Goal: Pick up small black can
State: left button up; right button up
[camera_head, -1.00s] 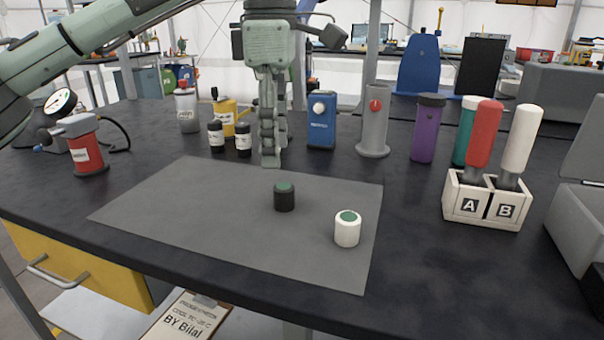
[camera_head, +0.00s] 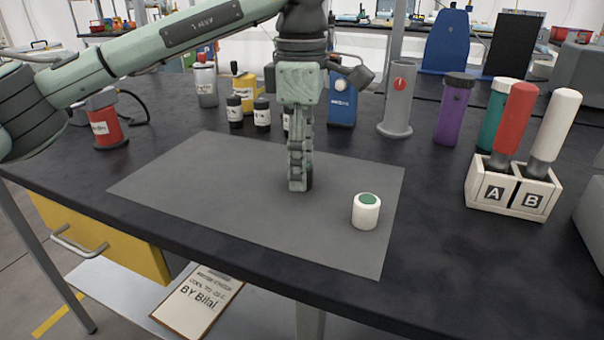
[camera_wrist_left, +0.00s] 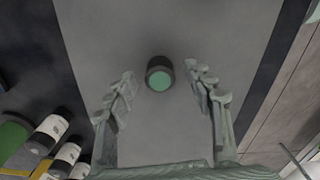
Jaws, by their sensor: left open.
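The small black can with a green top (camera_wrist_left: 159,74) stands on the grey mat (camera_head: 200,175). In the left wrist view it lies between the tips of my left gripper's spread fingers, with a gap on each side. In the head view my left gripper (camera_head: 298,186) points down over the mat and hides nearly all of the can; only a dark sliver shows at its right edge. The left gripper is open and empty. My right gripper is not in view.
A white can with a green top (camera_head: 366,211) stands on the mat to the right of the gripper. Small black-and-white bottles (camera_head: 262,115) and a blue canister (camera_head: 342,105) stand behind. A holder marked A and B (camera_head: 512,190) is at the right. The mat's left part is clear.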

pick_arm(q)
jog(key=c, duration=1)
jog(key=shift+c, duration=0.2)
